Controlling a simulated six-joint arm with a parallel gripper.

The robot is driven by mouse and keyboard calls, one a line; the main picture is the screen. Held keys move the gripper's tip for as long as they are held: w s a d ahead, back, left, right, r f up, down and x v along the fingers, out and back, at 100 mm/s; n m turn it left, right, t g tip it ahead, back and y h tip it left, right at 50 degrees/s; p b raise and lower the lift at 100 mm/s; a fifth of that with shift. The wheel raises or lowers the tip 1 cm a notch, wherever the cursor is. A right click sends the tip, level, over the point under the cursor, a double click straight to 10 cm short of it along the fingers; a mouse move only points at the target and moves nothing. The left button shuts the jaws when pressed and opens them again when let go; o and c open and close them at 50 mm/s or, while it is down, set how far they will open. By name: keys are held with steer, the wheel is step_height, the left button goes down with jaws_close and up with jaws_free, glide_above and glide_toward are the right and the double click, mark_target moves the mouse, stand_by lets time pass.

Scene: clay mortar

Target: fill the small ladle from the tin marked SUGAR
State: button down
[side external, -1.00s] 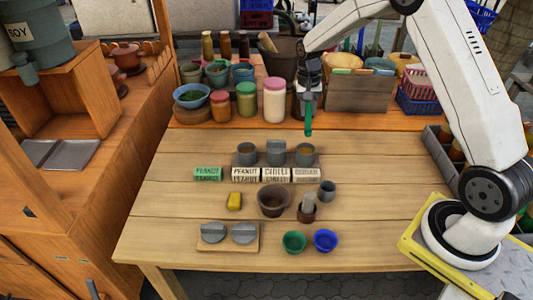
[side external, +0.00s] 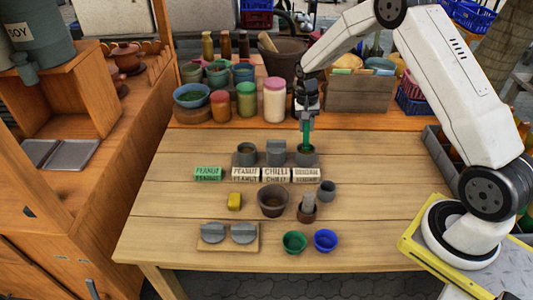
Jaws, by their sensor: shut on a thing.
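My gripper (side external: 306,108) is shut on the green handle of the small ladle (side external: 306,133) and holds it upright. The ladle's lower end is down in or right at the mouth of the right grey tin (side external: 306,158); its bowl is hidden, so I cannot tell whether it holds anything. The white label block (side external: 306,174) in front of this tin appears to read SUGAR, though its letters are blurred. The left tin (side external: 247,156) is open behind a PEANUT block. The middle tin (side external: 276,154) appears covered, behind a CHILLI block.
A dark mortar bowl (side external: 273,201) stands in front of the labels. Green (side external: 294,242) and blue (side external: 325,240) bowls stand near the front edge. Jars line the back.

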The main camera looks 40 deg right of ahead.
mark_target(306, 132)
steer(key=shift+f, duration=1.15)
steer(key=shift+f, duration=0.3)
steer(key=shift+f, duration=0.15)
stand_by(0.8)
steer(key=shift+r, duration=3.2)
steer(key=shift+a, duration=0.15)
